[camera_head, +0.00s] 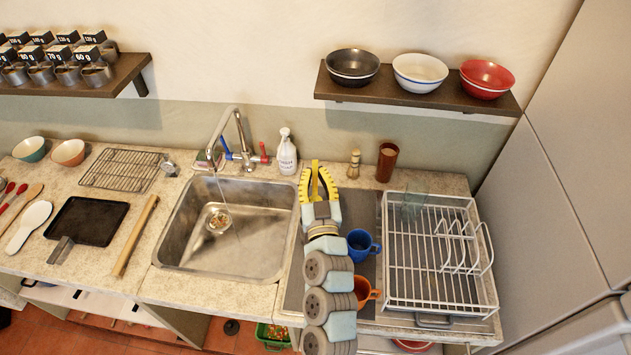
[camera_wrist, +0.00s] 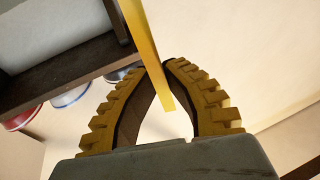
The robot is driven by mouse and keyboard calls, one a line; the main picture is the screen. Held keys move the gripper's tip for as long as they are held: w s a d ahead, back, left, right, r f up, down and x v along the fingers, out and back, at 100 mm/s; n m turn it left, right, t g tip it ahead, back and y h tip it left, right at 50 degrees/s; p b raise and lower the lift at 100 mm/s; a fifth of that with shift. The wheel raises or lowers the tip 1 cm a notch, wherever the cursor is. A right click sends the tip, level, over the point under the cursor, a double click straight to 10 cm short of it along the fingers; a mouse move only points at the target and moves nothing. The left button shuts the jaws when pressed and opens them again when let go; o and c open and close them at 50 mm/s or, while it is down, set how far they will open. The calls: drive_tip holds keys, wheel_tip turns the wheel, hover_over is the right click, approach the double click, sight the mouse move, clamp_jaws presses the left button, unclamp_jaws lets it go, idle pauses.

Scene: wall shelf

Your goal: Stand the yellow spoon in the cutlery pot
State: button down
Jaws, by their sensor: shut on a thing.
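My gripper (camera_head: 318,172) is over the counter to the right of the sink, with its yellow ribbed fingers shut on the yellow spoon. The spoon (camera_head: 315,178) shows as a thin yellow strip between the fingers. In the wrist view the spoon (camera_wrist: 146,45) is a flat yellow bar that passes between the fingertips (camera_wrist: 158,72) and runs out of the top of the picture; its far end is out of view. A brown upright cylinder (camera_head: 387,162), which looks like the cutlery pot, stands at the back of the counter, to the right of my gripper and apart from it.
A small whisk-like brush (camera_head: 354,165) stands between my gripper and the brown cylinder. A white soap bottle (camera_head: 286,152) stands left. A blue mug (camera_head: 361,245), an orange mug (camera_head: 364,291) and a white dish rack (camera_head: 440,297) lie nearer. A shelf with bowls (camera_head: 420,97) hangs above.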

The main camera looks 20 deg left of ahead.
sight(315, 192)
drive_tip(key=shift+f+b, duration=2.15)
drive_tip(key=shift+f, duration=0.9)
wheel_tip(315, 192, down, 6)
drive_tip(key=b, duration=0.6)
drive_tip(key=shift+b, duration=0.4)
drive_tip(key=shift+r, duration=0.1)
drive_tip(key=c, duration=1.1)
unclamp_jaws()
drive_tip(key=shift+s, duration=0.1)
drive_tip(key=v, duration=1.2)
